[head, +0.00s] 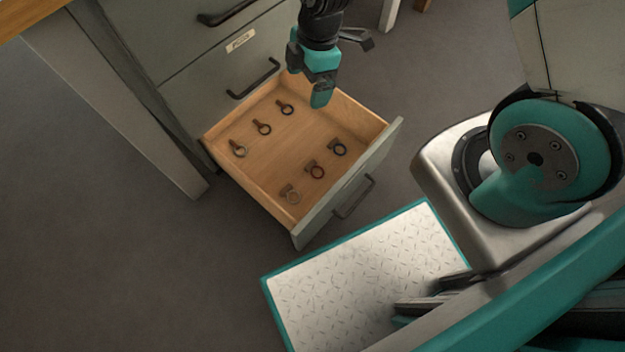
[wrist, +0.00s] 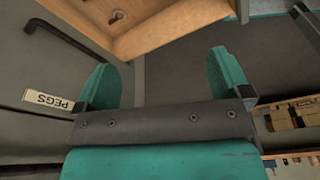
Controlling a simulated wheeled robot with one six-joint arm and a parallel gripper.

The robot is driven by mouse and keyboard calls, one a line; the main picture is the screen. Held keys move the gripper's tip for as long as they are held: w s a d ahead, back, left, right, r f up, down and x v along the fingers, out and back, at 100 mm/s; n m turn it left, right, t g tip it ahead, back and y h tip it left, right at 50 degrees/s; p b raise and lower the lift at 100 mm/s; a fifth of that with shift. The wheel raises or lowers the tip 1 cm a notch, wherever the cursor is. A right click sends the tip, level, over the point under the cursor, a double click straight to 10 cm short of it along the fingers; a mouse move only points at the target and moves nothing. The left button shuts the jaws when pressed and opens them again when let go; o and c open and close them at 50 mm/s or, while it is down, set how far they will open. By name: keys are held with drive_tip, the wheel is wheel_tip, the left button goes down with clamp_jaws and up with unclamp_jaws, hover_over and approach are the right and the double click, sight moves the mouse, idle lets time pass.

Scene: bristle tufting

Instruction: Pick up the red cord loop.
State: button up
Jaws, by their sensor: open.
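The red cord loop (head: 316,171) lies in the open wooden drawer (head: 300,145), in the middle of the front row near the drawer front. It looks dark red, with a brown tab at one end. My gripper (head: 320,98) is above the back right corner of the drawer, apart from the loop and empty. In the wrist view my gripper (wrist: 165,75) shows two teal fingers spread wide. One loop (wrist: 117,16) shows at the top of that view, too small to tell its colour. The red loop cannot be made out there.
Beside the red loop lie a blue loop (head: 338,148) and a tan loop (head: 291,194). Several others, including a dark loop (head: 285,107), lie along the back. The drawer front (head: 350,185) and walls stand around them. A closed drawer's handle (head: 252,78) juts out above.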

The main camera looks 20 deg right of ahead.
wheel_tip(320, 180, down, 20)
drive_tip(key=d+n+h+b, duration=0.1)
drive_tip(key=d+n+b, duration=0.25)
drive_tip(key=b, duration=1.05)
hover_over(315, 171)
drive_tip(key=shift+n, duration=0.35)
drive_tip(key=f, duration=1.1)
drive_tip(key=shift+w+d+f, duration=0.15)
drive_tip(key=shift+d+f, duration=0.05)
drive_tip(key=shift+d, duration=0.1)
drive_tip(key=f+b, duration=0.2)
drive_tip(key=f, duration=0.1)
drive_tip(key=f+b, duration=0.2)
drive_tip(key=f, duration=0.1)
drive_tip(key=shift+s+a, duration=0.15)
drive_tip(key=shift+s, duration=0.05)
drive_tip(key=shift+r, duration=0.1)
drive_tip(key=c, duration=1)
